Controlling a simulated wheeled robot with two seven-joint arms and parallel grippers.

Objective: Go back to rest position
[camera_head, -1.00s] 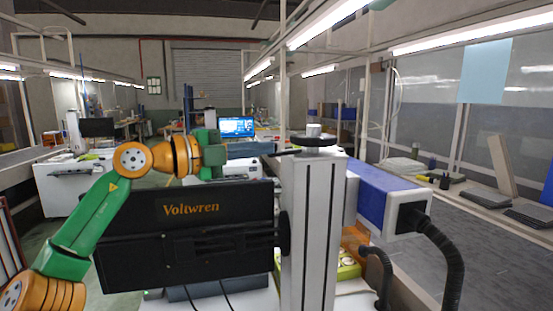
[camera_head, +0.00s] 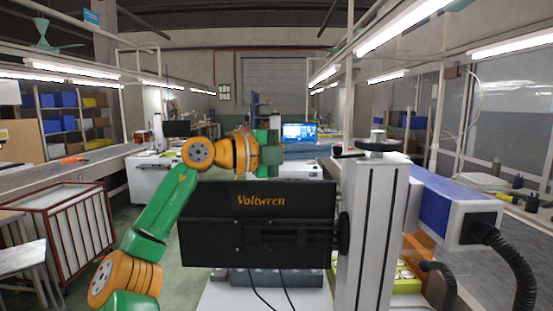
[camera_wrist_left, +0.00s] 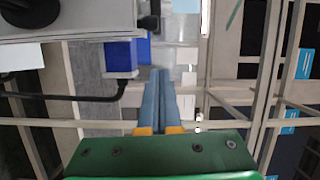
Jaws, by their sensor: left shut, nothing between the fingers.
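My left arm comes in from the left in the head view, orange and green, bent at the elbow. Its green wrist end (camera_head: 268,142) is raised behind the top edge of the black Voltwren box, and the fingers are hard to make out there. In the left wrist view my left gripper (camera_wrist_left: 160,74) has its two blue-grey fingers together, with nothing between them. My right gripper shows in neither view.
The black Voltwren box (camera_head: 258,222) and a white column (camera_head: 378,225) stand close in front. A blue and white unit (camera_head: 447,203) with black hoses juts right. A yellow-green tray (camera_head: 407,286) lies below. A red-framed cart (camera_head: 72,226) stands left; open floor lies beyond it.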

